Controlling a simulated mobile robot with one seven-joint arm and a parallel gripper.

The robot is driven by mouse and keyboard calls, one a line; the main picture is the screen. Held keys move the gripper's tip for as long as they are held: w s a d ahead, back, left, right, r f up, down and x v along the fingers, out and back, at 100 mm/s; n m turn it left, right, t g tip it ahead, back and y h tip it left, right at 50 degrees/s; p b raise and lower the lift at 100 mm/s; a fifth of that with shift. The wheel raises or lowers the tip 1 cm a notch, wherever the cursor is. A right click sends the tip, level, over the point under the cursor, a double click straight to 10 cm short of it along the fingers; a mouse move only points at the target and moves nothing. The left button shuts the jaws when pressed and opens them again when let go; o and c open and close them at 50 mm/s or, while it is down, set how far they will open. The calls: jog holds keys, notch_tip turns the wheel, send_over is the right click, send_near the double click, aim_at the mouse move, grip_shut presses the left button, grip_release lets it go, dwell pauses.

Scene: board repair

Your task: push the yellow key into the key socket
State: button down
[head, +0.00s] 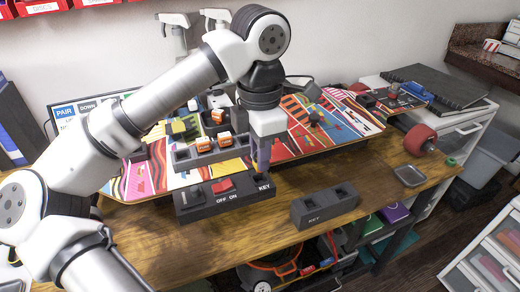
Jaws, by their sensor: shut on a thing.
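My gripper (262,158) points down over the right end of a dark control box (205,208), just above the part marked KEY. The key socket (262,181) is at that end, largely covered by the fingertips. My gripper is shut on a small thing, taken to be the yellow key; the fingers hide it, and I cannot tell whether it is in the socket. The box also has a red switch (222,187) marked OFF and ON. A separate dark block (325,207) marked KEY stands to the right, with slots in its top that look empty.
A colourful skateboard deck (330,125) lies behind on the wooden table (400,178). A dark rack with orange-white blocks (203,145) stands behind the box. A small metal tray (409,176) is at the right.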

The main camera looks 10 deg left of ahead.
jog(key=shift+f+b, duration=1.55)
jog(key=shift+b, duration=0.05)
dwell(2.5)
jog(key=c, duration=1.2)
grip_release()
jog(key=shift+o, duration=0.5)
jog(key=shift+o, duration=1)
jog(key=shift+r, duration=0.25)
jog(key=shift+r+p, duration=1)
jog(key=shift+r, duration=0.3)
